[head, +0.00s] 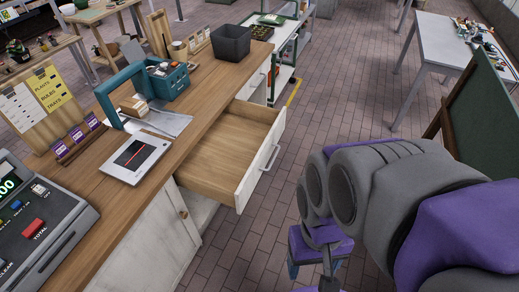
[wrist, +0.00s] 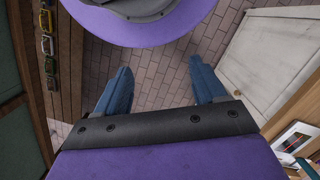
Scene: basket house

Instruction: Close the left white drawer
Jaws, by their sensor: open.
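The white drawer (head: 262,165) is pulled well out from the wooden counter in the head view.
The counter (head: 217,62) holds a flat device (head: 137,156), a teal carrier (head: 168,80), a dark bin (head: 231,43) and a cash register (head: 37,225). A white cabinet door (head: 155,245) is below. A green board (head: 485,115) stands right. Brick floor (head: 335,110) beyond the drawer is clear.

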